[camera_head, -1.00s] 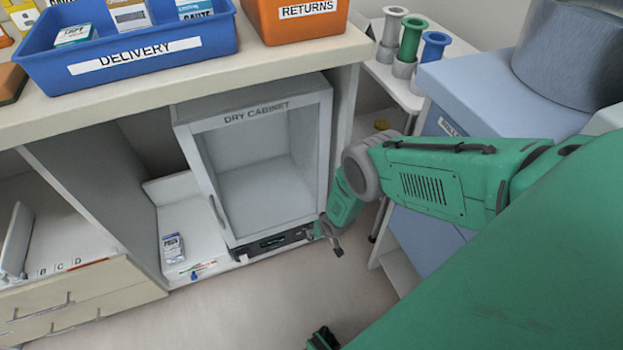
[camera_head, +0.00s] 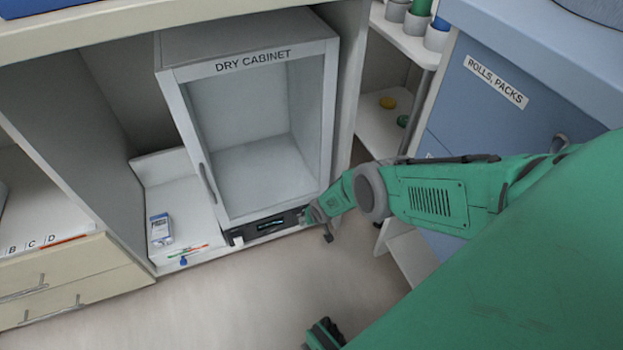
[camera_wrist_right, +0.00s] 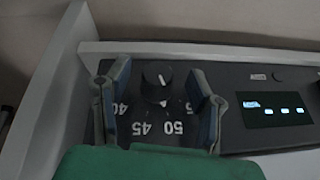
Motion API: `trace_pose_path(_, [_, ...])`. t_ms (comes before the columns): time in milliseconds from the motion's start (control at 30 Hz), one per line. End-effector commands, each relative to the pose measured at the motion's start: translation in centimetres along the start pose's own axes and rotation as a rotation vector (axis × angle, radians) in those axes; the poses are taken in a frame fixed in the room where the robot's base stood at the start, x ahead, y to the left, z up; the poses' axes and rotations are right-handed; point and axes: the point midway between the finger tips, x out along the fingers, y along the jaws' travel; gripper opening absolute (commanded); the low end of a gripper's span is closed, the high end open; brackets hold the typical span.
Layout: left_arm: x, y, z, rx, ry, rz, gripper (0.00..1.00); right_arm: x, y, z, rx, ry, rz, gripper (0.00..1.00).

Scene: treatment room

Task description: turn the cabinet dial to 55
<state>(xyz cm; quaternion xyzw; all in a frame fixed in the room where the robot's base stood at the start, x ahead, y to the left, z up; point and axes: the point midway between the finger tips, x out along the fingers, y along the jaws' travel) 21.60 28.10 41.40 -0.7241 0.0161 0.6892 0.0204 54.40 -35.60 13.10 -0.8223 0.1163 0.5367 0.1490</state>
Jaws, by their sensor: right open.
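The dry cabinet (camera_head: 180,120) stands in the bay under the counter. Its dark control strip (camera_head: 270,226) runs along the bottom front. In the right wrist view the dial (camera_wrist_right: 157,84) is a round black knob on the strip. Numbers 40, 45 and 50 show around its lower side; the right finger partly covers another number. A pale mark shows on the knob, but I cannot tell its exact setting. My right gripper (camera_wrist_right: 157,74) is open, one finger on each side of the knob, with visible gaps. In the head view my right gripper (camera_head: 318,219) hides the dial.
A lit display (camera_wrist_right: 275,109) sits right of the dial. A small box (camera_head: 160,229) and some pens (camera_head: 187,252) lie on the shelf left of the cabinet. A blue drawer unit (camera_head: 485,125) stands to the right, near my right arm. The floor in front is clear.

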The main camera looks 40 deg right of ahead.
Motion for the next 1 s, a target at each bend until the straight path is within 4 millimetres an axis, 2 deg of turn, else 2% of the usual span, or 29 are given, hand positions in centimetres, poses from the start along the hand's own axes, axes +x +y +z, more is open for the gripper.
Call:
trace_pose_path(100, [0.52, 0.0, 0.02, 0.0, 0.0, 0.0, 0.0, 0.47, 0.08, 0.03, 0.001, 0.0, 0.0, 0.49])
trace_pose_path(400, [0.47, 0.0, 0.02, 0.0, 0.0, 0.0, 0.0, 0.43, 0.07, -0.03, 0.0, 0.0, 0.0, 0.49])
trace_pose_path(533, [0.47, 0.0, 0.02, 0.0, 0.0, 0.0, 0.0, 0.44, 0.07, -0.01, 0.0, 0.0, 0.0, 0.03])
trace_pose_path(567, [0.47, 0.0, 0.02, 0.0, 0.0, 0.0, 0.0, 0.44, 0.08, 0.0, 0.001, -0.001, 0.0, 0.0])
trace_pose_path(1000, [0.48, 0.0, 0.02, 0.0, 0.0, 0.0, 0.0, 0.64, 0.64, 0.73, -0.026, -0.009, 0.059, 0.0])
